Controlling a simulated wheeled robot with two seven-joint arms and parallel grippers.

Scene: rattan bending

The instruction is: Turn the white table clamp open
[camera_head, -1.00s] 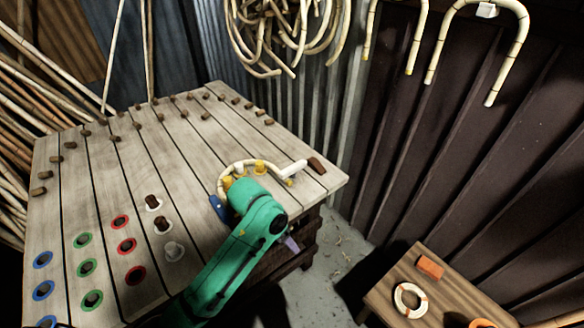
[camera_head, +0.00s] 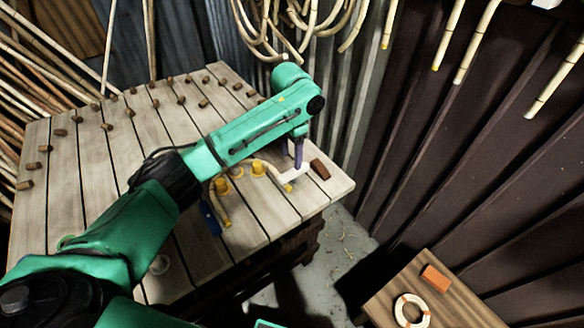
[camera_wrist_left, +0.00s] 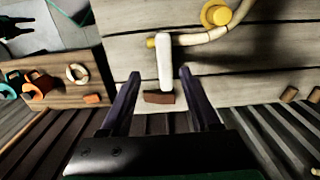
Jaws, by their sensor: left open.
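The white table clamp (camera_head: 293,174) lies near the right corner of the plank table, at the end of the bent rattan (camera_head: 223,205). In the left wrist view the white clamp (camera_wrist_left: 164,62) reaches in between the two fingers, with a brown block (camera_wrist_left: 159,97) at its end. My left gripper (camera_head: 298,155) points down over the clamp in the head view. In the wrist view my left gripper (camera_wrist_left: 157,75) is open, with a finger on each side of the clamp and gaps visible. Whether a finger touches it is unclear. My right gripper is not in view.
Yellow pegs (camera_head: 258,168) hold the rattan beside the clamp, with a blue piece (camera_head: 210,218) at its other end. Brown pegs line the table (camera_head: 60,190). A small side table (camera_head: 385,300) stands at lower right. A corrugated wall (camera_head: 440,150) rises behind.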

